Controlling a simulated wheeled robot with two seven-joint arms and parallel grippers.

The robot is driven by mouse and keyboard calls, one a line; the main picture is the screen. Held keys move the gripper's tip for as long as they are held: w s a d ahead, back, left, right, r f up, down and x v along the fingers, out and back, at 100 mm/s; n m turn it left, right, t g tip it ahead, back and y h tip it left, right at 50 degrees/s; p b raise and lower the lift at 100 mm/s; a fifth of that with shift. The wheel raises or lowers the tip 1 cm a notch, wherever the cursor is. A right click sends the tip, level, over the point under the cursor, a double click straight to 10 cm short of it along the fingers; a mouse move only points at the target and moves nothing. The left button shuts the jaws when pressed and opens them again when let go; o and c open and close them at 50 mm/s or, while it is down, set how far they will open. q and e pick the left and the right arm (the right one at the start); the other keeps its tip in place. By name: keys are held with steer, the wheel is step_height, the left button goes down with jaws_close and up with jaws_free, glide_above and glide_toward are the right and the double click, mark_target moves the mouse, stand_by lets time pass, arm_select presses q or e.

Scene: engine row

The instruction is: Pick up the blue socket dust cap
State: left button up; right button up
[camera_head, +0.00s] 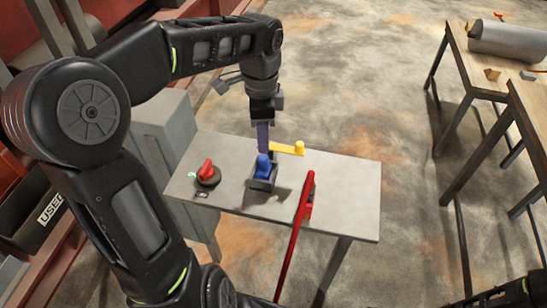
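The blue socket dust cap (263,166) stands in a small dark open-topped box (261,184) near the middle of the grey table. My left gripper (263,148) points down from above, right over the cap. A dark purple-grey finger-like part reaches from it almost to the cap's top. Its fingers are seen edge-on, so I cannot tell whether they are open or touch the cap. My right gripper is out of view.
On the grey table (345,190), a red knob on a dark round base (207,175) lies left, a yellow part (288,149) behind, and a long red bar (295,231) right, extending past the front edge. The table's right end is clear. Wooden workbenches (470,72) stand at the far right.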

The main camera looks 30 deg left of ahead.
mark_target(263, 156)
arm_select(q)
steer(key=shift+s+r, duration=0.1)
steer(key=shift+s, duration=0.2)
steer(key=shift+w+f, duration=0.1)
steer(key=shift+f, duration=1.25)
steer(key=shift+f+p, duration=0.55)
steer(key=shift+f, duration=2.1)
jaws_close()
